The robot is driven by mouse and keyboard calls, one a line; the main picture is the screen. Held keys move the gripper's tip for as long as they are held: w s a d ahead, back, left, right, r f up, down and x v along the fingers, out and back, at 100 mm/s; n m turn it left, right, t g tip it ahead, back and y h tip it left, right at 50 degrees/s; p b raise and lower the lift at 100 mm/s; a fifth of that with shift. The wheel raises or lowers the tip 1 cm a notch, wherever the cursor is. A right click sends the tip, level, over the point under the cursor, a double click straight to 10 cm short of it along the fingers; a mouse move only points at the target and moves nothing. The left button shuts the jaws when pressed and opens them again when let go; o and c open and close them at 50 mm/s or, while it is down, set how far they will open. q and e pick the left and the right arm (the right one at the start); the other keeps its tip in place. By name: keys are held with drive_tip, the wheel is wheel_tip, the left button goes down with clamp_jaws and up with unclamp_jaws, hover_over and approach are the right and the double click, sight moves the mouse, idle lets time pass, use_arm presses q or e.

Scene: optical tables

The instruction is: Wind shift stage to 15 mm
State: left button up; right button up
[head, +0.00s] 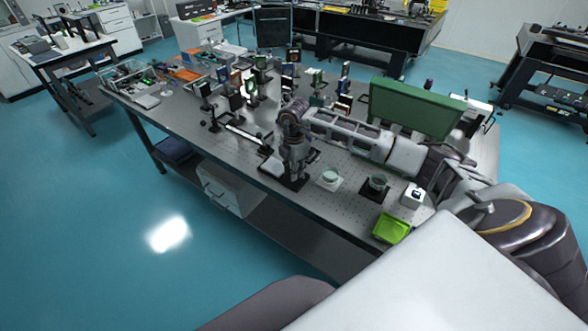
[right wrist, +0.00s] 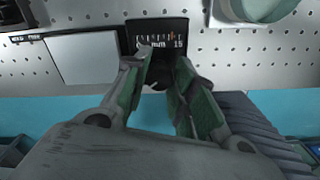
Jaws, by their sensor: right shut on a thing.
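The shift stage (right wrist: 158,25) is a dark block with a white tick scale, "mm" and the number 15 on its face, in the right wrist view. The exact reading is too small to tell. In the head view its black base (head: 297,184) shows under my right gripper (head: 297,176), which points down at the table's front edge. In the right wrist view my right gripper (right wrist: 166,65) has its two fingers closed around the stage's front, on a dark knob mostly hidden between the fingertips. My left gripper is not in view.
A pale grey plate (right wrist: 85,60) lies left of the stage. A large green panel (head: 416,107) stands behind my right forearm.

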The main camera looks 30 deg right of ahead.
drive_tip(key=shift+r+m, duration=0.1)
drive_tip(key=shift+m, duration=0.5)
drive_tip(key=o, duration=1)
drive_tip(key=shift+o, duration=0.2)
wheel_tip(320, 180, up, 12)
idle(0.8)
